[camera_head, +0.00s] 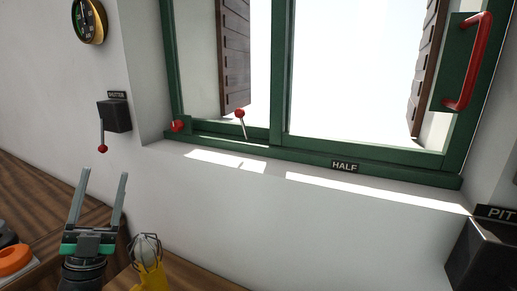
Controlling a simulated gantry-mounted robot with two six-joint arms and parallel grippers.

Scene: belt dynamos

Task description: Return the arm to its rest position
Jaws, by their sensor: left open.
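My left gripper (101,190) shows at the lower left of the head view. Its two grey fingers point up and stand apart, with nothing between them. It is in front of the white wall, below the black shutter switch box (115,115), whose red-tipped lever (102,148) hangs down. The gripper does not appear to touch the lever. My right gripper is not in view.
A green-framed window (283,80) has a red-knobbed lever (240,114), a red handle (470,65) and a sill label HALF (345,166). A caged lamp (147,252) stands beside my gripper. An orange ring (14,260) lies left. A dark PIT box (485,255) is lower right.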

